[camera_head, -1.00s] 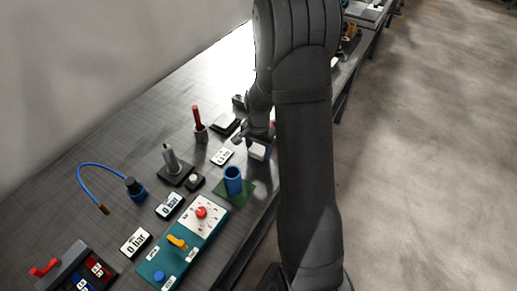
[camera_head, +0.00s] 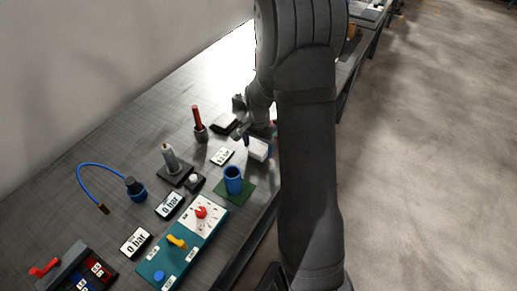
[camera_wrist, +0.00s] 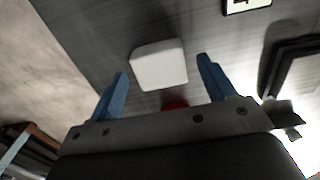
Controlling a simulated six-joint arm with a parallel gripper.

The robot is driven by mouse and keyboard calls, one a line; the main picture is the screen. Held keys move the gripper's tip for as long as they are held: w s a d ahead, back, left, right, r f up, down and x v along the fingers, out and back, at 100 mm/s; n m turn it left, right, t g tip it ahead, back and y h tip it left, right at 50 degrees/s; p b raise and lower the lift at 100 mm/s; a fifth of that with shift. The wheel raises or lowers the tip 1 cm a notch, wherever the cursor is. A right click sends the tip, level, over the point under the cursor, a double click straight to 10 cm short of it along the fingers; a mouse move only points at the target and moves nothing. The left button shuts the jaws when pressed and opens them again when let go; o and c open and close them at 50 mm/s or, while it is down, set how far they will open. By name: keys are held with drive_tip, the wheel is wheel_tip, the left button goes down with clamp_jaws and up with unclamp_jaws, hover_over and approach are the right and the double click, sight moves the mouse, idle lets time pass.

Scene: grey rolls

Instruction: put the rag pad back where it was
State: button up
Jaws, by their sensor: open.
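The white pad (camera_head: 259,149), which looks like the rag pad, lies near the bench's right edge, beside my arm. In the wrist view the pad (camera_wrist: 159,65) is a pale rounded block, ahead of and between my blue fingertips. My gripper (camera_wrist: 163,70) is open, with a finger on each side and clear gaps to the pad. In the head view my gripper (camera_head: 258,136) is just behind the pad, partly hidden by my arm.
A label card (camera_head: 222,156) lies left of the pad. A dark, shallow tray (camera_head: 224,123) is further back, near a red-handled tool (camera_head: 198,122). A blue cup (camera_head: 233,180) stands in front on a green mat. The bench edge is close on the right.

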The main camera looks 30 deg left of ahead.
sight(258, 149)
wheel_tip(258, 149, up, 10)
idle(0.3)
drive_tip(key=shift+f, duration=4.45)
drive_tip(key=shift+f, duration=0.1)
